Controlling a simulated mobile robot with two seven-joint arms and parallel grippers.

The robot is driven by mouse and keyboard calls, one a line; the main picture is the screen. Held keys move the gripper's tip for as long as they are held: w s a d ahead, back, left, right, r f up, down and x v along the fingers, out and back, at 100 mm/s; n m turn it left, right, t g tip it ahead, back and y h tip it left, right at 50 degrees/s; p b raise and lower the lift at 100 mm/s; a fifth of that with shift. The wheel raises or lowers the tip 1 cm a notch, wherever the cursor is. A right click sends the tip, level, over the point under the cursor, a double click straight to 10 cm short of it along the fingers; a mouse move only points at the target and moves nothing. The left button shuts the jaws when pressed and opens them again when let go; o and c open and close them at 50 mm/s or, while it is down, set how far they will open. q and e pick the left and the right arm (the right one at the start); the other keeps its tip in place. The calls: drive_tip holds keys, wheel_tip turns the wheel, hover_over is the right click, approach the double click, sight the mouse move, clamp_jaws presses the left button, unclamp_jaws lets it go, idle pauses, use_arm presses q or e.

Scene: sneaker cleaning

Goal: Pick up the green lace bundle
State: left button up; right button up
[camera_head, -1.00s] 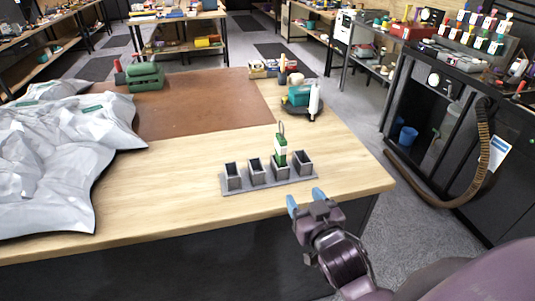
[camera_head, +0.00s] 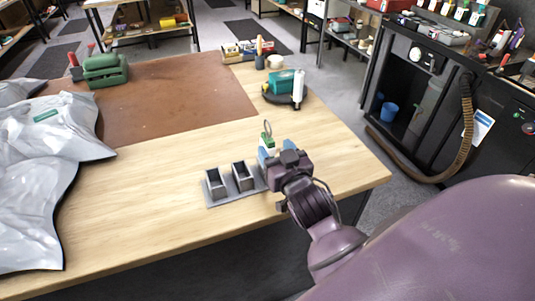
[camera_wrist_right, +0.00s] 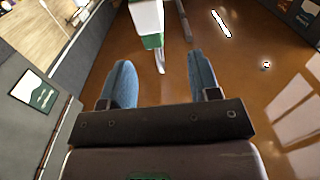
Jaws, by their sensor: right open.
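The green lace bundle (camera_head: 267,143), green and white with a thin loop on top, stands upright in the grey slotted holder (camera_head: 216,200) on the wooden table. Its lower part is hidden behind my right gripper (camera_head: 271,153). My right gripper is open, with its blue fingers close in front of the bundle. In the right wrist view, the bundle's white and green body (camera_wrist_right: 151,38) shows ahead of the gap between the two spread fingers (camera_wrist_right: 160,68). I cannot tell whether either finger touches it. My left gripper is not in view.
Two empty slots of the holder show to the left of my gripper. A silvery-white package (camera_head: 50,150) covers the table's left side. A brown mat (camera_head: 175,95) lies farther back. A teal tool (camera_head: 283,84) with a white bottle (camera_head: 298,88) stands at the back right.

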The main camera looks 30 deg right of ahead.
sight(272, 143)
drive_tip(key=shift+f+x, duration=0.2)
drive_tip(key=shift+x, duration=1.4)
drive_tip(key=shift+f+x, duration=0.15)
drive_tip(key=shift+x, duration=1.4)
drive_tip(key=shift+d, duration=0.2)
clamp_jaws()
